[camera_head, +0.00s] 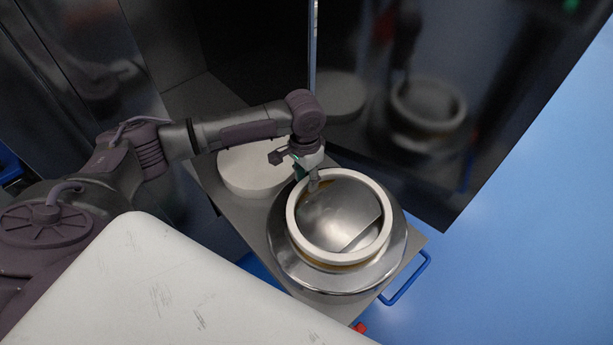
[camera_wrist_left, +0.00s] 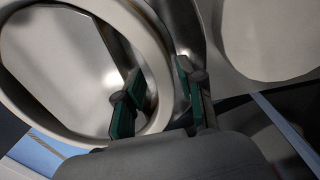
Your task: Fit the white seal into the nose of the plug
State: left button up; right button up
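The white seal (camera_head: 374,247) is a thick white ring over the top of the metal plug (camera_head: 345,284), a round steel body with a wide flange. A thin orange-brown band shows beneath the ring's front. I cannot tell whether the ring is seated or just rests there. My left gripper (camera_head: 312,182) is at the ring's far left edge. In the left wrist view, its green-padded fingers (camera_wrist_left: 158,92) straddle the seal's rim (camera_wrist_left: 158,62), one inside the ring and one outside. They stand apart with narrow gaps beside the rim. My right gripper is out of view.
A grey cart top (camera_head: 240,219) carries the plug and a round white disc (camera_head: 252,170) beside it, behind my left gripper. A blue handle (camera_head: 408,283) sticks out at right. A dark glossy panel (camera_head: 450,110) stands close behind. Blue floor (camera_head: 520,250) is clear at right.

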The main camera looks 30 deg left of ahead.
pick_arm(q)
jog(key=shift+r, duration=0.3)
notch_tip(320, 180, up, 12)
jog(key=shift+a+f, duration=0.2)
dwell(0.5)
